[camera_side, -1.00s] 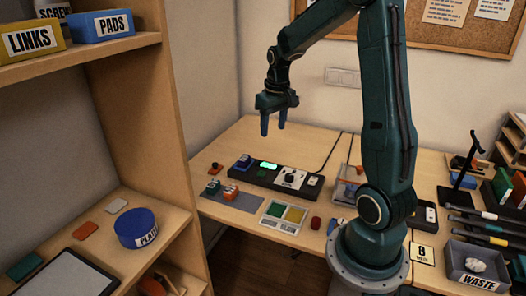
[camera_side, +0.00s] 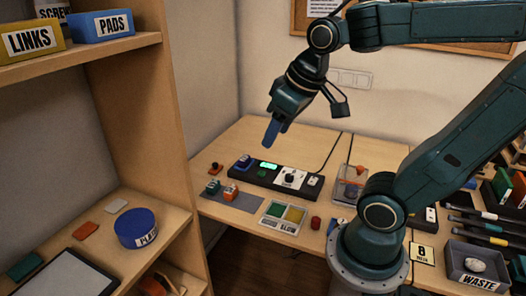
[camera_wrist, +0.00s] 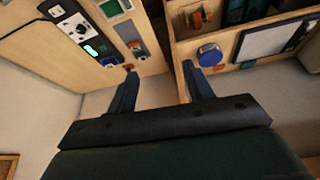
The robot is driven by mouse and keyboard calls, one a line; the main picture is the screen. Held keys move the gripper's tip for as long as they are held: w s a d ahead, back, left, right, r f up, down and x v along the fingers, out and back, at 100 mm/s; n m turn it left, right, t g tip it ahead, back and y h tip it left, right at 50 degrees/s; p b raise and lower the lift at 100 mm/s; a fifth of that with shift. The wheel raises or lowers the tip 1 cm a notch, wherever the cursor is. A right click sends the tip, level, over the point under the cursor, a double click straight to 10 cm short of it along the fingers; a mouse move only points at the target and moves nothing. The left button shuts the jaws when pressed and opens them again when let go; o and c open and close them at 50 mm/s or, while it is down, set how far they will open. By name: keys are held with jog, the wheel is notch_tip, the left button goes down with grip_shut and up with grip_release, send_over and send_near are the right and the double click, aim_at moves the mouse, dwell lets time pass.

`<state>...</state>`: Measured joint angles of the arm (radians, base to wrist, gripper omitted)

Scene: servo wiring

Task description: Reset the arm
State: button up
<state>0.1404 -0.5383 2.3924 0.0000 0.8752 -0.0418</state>
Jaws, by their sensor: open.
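My gripper (camera_side: 271,132) hangs in the air above the back of the bench, left of my arm's base, with its blue fingers pointing down and slightly left. In the side view the fingers overlap, so the gap between them does not show there. In the wrist view my gripper (camera_wrist: 159,78) has its two fingers well apart with nothing between them. It touches nothing.
Below stands a black controller strip (camera_side: 262,174) with a lit green display. A grey mat (camera_side: 240,200) with servos and a green-and-yellow tray (camera_side: 284,215) lie in front. A wooden shelf (camera_side: 135,110) rises at left. A waste bin (camera_side: 470,274) stands at right.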

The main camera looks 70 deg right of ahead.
jog(key=shift+n+t+y, duration=0.3)
jog(key=shift+n+t, duration=0.1)
jog(key=shift+n, duration=0.2)
jog(key=shift+s+a+f, duration=0.1)
jog(key=shift+s+a, duration=0.7)
jog(key=shift+s, duration=0.35)
jog(key=shift+s+a+f, duration=0.1)
jog(key=shift+s+a, duration=0.7)
jog(key=shift+s, duration=0.3)
jog(key=shift+c, duration=0.2)
